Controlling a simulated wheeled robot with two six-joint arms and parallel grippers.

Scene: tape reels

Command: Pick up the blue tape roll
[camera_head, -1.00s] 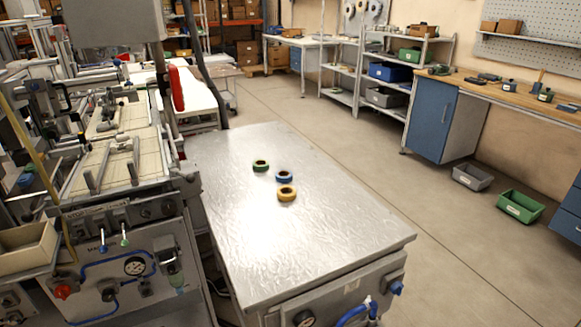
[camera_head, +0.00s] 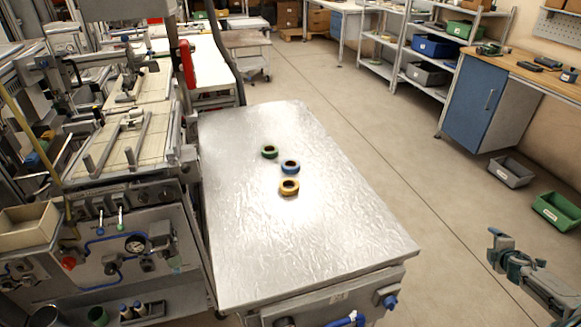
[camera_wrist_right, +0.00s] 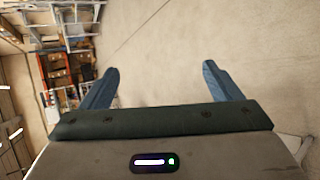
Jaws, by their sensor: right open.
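The blue tape roll (camera_head: 290,167) lies flat on the metal table (camera_head: 250,245). A green tape roll (camera_head: 269,152) lies behind it to the left, and a yellow tape roll (camera_head: 289,187) lies just in front of it. My right gripper (camera_head: 492,246) is at the lower right of the head view, over the floor, well to the right of the table and apart from all rolls. In the right wrist view its two fingers (camera_wrist_right: 160,85) are spread with nothing between them. My left gripper is not in view.
A machine with gauges and hoses (camera_head: 120,245) stands against the table's left side. A green bin (camera_head: 557,210) and a grey bin (camera_head: 511,171) sit on the floor at the right. The table top around the rolls is clear.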

